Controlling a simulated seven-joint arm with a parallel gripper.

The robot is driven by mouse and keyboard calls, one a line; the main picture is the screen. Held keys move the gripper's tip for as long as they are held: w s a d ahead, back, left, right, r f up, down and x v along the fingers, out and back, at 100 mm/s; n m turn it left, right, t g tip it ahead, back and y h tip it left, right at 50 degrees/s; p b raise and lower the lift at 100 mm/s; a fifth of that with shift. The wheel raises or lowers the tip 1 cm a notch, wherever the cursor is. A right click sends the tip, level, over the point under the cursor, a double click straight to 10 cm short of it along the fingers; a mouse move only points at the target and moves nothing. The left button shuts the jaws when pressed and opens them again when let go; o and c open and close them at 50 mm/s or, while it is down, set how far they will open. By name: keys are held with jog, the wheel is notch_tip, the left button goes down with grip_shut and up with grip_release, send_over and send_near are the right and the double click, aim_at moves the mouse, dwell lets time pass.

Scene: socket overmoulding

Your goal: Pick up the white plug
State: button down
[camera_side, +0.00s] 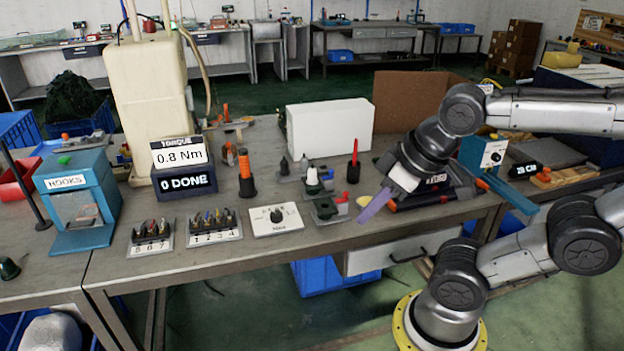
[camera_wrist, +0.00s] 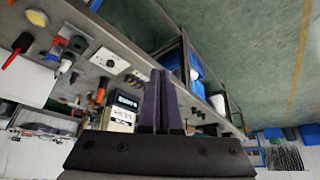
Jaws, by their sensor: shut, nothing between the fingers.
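A small part with a pale top and dark green body (camera_side: 312,178) stands in a fixture near the table's middle; a pale cap (camera_wrist: 65,66) shows at the left of the wrist view. A cream oval piece (camera_side: 341,209) lies near the front edge, also at the wrist view's upper left (camera_wrist: 37,18). My gripper (camera_side: 362,219) has purple fingers, shut and empty, just right of the cream piece in the side view. In the wrist view the fingers (camera_wrist: 157,73) lie side by side with nothing between them.
A green fixture with a red part (camera_side: 325,209) is just left of my gripper. A black-based red screwdriver (camera_side: 353,165) stands behind it. A white box (camera_side: 330,128) stands farther back. A dial panel (camera_side: 277,219) and bit racks (camera_side: 213,227) line the front.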

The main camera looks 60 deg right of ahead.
jog(key=c, duration=1.6)
grip_release()
jog(key=c, duration=0.9)
grip_release()
